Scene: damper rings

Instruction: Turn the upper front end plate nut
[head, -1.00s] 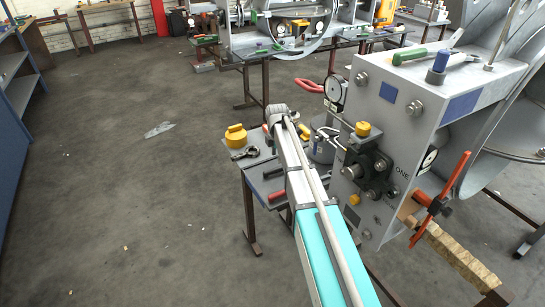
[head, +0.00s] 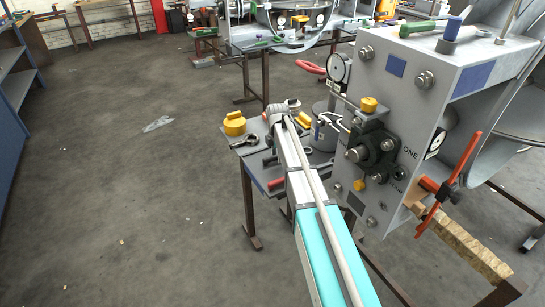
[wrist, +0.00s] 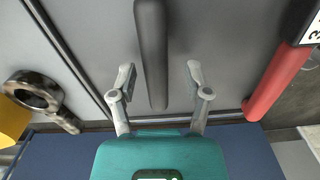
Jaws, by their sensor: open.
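The grey end plate (head: 345,110) stands at the right in the head view. Hex nuts show on its face, one at the upper left (head: 367,52) and one at the upper right (head: 426,79). Which one is the task's nut I cannot tell for sure. A black bearing block (head: 372,140) sits mid-plate. My gripper (wrist: 160,70) is open and empty in the wrist view, its fingers on either side of a dark bar-shaped handle (wrist: 152,50) but not touching it. In the head view my arm hides the fingers.
In the wrist view a red handle (wrist: 268,90) lies right and a ringed metal tool (wrist: 38,92) left. In the head view a small tool table (head: 255,172) with a yellow piece (head: 234,123) stands left of the plate.

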